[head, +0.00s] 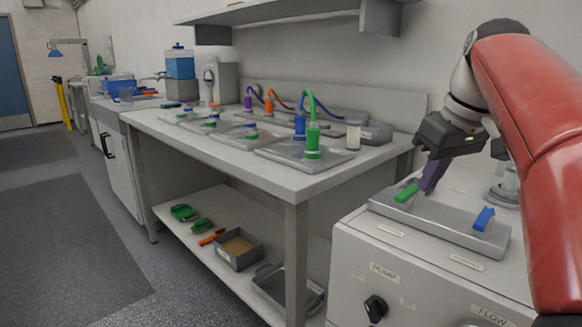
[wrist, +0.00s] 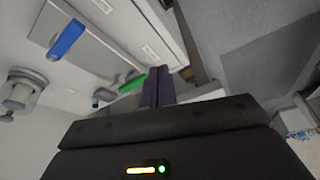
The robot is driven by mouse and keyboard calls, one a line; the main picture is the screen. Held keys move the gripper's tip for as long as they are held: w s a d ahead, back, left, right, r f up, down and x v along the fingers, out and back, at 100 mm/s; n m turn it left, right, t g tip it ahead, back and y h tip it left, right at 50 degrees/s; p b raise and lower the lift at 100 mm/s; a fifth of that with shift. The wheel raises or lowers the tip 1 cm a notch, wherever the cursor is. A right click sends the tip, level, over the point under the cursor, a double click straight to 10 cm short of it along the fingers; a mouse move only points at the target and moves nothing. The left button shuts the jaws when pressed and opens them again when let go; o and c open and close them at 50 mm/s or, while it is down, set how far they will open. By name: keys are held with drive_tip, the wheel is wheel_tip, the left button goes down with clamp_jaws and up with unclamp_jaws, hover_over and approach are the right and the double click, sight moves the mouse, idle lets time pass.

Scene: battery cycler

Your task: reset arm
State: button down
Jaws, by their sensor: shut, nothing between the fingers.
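My gripper (head: 432,178) is at the right in the head view, above the grey tray on top of the white pump cabinet (head: 420,270). Its dark purple fingers point down and are closed together with nothing between them. In the wrist view the closed fingers (wrist: 158,86) show at the centre. A green handle (head: 406,192) lies just left of the fingertips; it also shows in the wrist view (wrist: 132,84). A blue handle (head: 484,219) stands at the tray's right end, apart from the gripper. My red arm reaches down the right side of the head view.
A grey workbench (head: 235,163) stands to the left, with several trays carrying green and blue fittings and coloured hoses. A wall shelf (head: 290,10) hangs above it. A lower shelf holds a grey bin (head: 239,250) and green items. The floor (head: 60,220) at left is clear.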

drive_tip(key=s+a+f+m+t, duration=0.1)
drive_tip(key=s+a+f+m, duration=0.1)
drive_tip(key=s+f, duration=0.7)
drive_tip(key=s+a+f+m+t+h, duration=0.1)
drive_tip(key=s+a+f, duration=0.4)
drive_tip(key=f, duration=1)
drive_tip(key=s+m, duration=0.1)
drive_tip(key=s, duration=0.2)
drive_tip(key=shift+s+a+f+m+h, duration=0.3)
drive_tip(key=shift+s+f, duration=0.05)
drive_tip(key=shift+s, duration=0.05)
drive_tip(key=c, duration=2.1)
unclamp_jaws()
drive_tip(key=shift+c, duration=0.2)
